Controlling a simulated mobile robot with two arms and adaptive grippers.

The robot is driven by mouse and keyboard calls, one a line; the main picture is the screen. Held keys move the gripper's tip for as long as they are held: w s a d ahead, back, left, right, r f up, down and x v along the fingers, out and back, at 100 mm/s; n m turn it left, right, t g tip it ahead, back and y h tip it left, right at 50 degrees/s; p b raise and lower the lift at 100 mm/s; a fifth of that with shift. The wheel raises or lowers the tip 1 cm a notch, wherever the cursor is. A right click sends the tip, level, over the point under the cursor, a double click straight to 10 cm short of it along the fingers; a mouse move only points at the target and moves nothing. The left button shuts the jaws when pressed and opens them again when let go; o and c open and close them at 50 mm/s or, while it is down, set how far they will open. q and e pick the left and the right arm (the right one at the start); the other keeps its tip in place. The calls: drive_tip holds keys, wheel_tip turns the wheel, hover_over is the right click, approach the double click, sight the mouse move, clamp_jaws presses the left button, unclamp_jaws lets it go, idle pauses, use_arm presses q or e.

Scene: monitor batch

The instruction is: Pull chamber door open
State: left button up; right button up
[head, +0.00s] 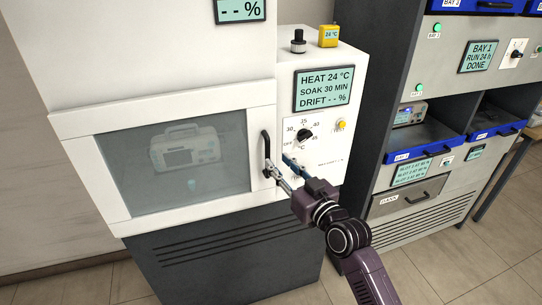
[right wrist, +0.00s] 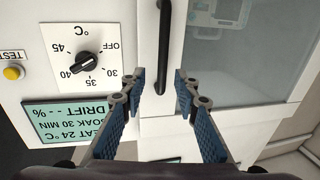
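The white chamber door (head: 90,122) with its grey glass window is on the left in the head view and looks shut. Its black vertical handle (head: 265,147) is on the door's right edge. My right gripper (head: 279,166) is at the lower part of the handle. In the right wrist view the handle (right wrist: 163,45) lies between the two open fingertips of my right gripper (right wrist: 159,82), with a gap on each side. I cannot tell how deep it sits between them. My left gripper is not in view.
A monitor (head: 186,146) shows dimly behind the glass. The control panel with a dial (head: 304,135) and a display (head: 323,89) is right of the handle. A grey rack with blue trays (head: 418,154) stands to the right. The floor (head: 455,265) in front looks clear.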

sight(269, 154)
drive_tip(key=x, duration=0.2)
drive_tip(key=shift+w+a, duration=0.2)
drive_tip(key=shift+a, duration=0.15)
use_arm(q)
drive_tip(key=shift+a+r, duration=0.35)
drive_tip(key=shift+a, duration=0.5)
use_arm(e)
drive_tip(key=shift+w+a, duration=0.25)
drive_tip(key=shift+w, duration=0.45)
drive_tip(key=c, duration=0.7)
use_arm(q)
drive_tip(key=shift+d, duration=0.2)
use_arm(e)
clamp_jaws()
